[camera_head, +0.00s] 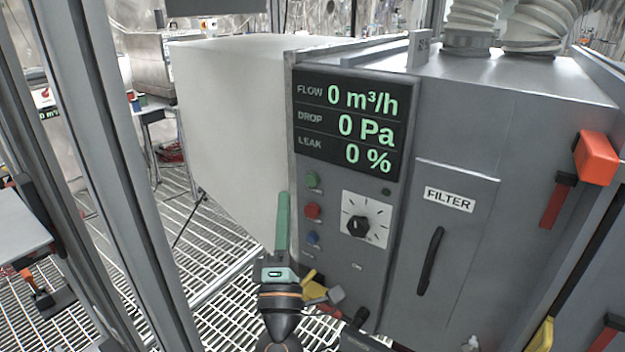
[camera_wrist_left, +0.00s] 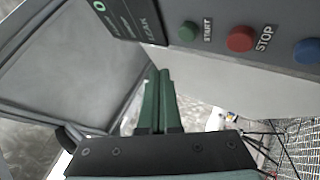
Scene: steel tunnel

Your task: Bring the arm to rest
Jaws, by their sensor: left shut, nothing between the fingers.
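My left gripper (camera_head: 283,222) points up in front of the grey filter cabinet (camera_head: 515,110), just left of its button column. Its green fingers are closed together with nothing between them, as the left wrist view (camera_wrist_left: 158,100) also shows. The green START button (camera_head: 312,180), red STOP button (camera_head: 313,211) and a blue button (camera_head: 313,238) sit close to the right of the fingers. In the left wrist view the START button (camera_wrist_left: 188,31) and STOP button (camera_wrist_left: 240,38) lie beyond the fingertips, apart from them. My right gripper is not seen.
The display (camera_head: 350,125) reads zero for flow, drop and leak. A dial (camera_head: 362,222) and the FILTER door with a black handle (camera_head: 430,260) are to the right. Red clamps (camera_head: 596,158) are at the right edge. A metal post (camera_head: 110,150) stands at left, with grating floor (camera_head: 215,240) between.

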